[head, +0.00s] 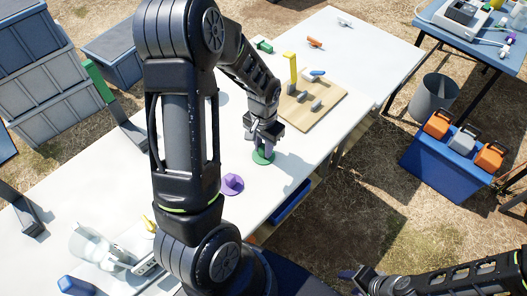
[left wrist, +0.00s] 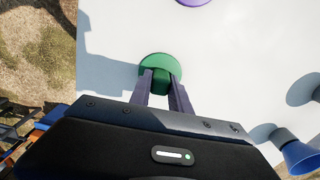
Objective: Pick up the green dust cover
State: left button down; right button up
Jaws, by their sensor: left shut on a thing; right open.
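The green dust cover (head: 263,157) is a flat round disc with a raised knob, at the white table's right-hand edge in the head view. It also shows in the left wrist view (left wrist: 158,62). My left gripper (head: 262,147) points down over it, and its two fingers (left wrist: 160,88) are shut on the knob. The cover looks level and at or close to the tabletop; I cannot tell whether it touches. My right gripper (head: 353,276) is open and empty, low at the bottom of the head view, away from the table.
A purple cover (head: 231,185) lies on the white table (head: 205,240) near the green one. A wooden board (head: 325,107) with a yellow post and grey blocks stands beyond my left gripper. A blue crate (head: 445,160) and grey bucket (head: 434,97) stand on the ground at right.

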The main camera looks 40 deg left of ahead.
aim_at(263, 147)
pick_arm(q)
jog(key=shift+r, duration=0.1)
notch_tip(263, 147, up, 10)
jog(key=shift+f+b, duration=0.1)
jog(key=shift+b, duration=0.3)
dwell(0.7)
